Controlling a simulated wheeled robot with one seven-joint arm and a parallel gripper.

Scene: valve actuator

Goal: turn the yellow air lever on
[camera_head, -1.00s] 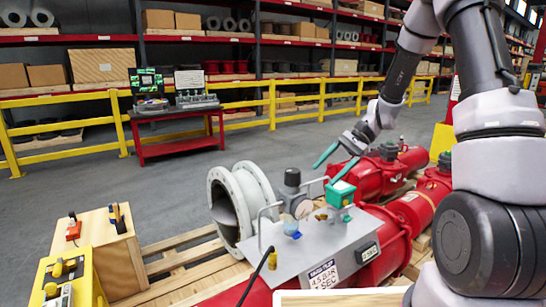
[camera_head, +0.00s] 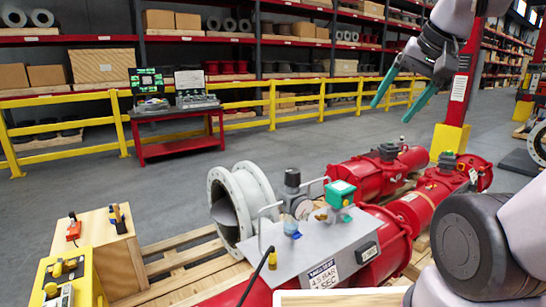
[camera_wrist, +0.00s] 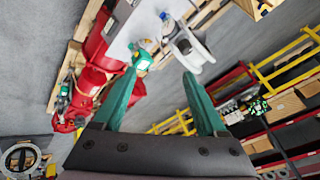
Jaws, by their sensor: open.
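A small yellow fitting (camera_head: 272,260), perhaps the air lever, sits at the left front of the grey panel (camera_head: 300,258) beside a black hose. Its handle position is too small to tell. The panel is mounted on the red valve actuator (camera_head: 385,243) and also carries a green-topped box (camera_head: 340,192) and a dark regulator (camera_head: 292,179). My gripper (camera_head: 391,112) is open and empty, high above and behind the panel, touching nothing. In the wrist view my green fingers (camera_wrist: 160,74) are spread apart; the panel (camera_wrist: 122,35) and the green-topped box (camera_wrist: 142,60) lie beyond them.
A grey flanged pipe (camera_head: 243,205) stands left of the panel on a wooden pallet (camera_head: 172,264). A wooden box (camera_head: 98,240) with tools is at the lower left. A yellow railing (camera_head: 272,103) and a red cart (camera_head: 176,125) stand behind, across clear floor.

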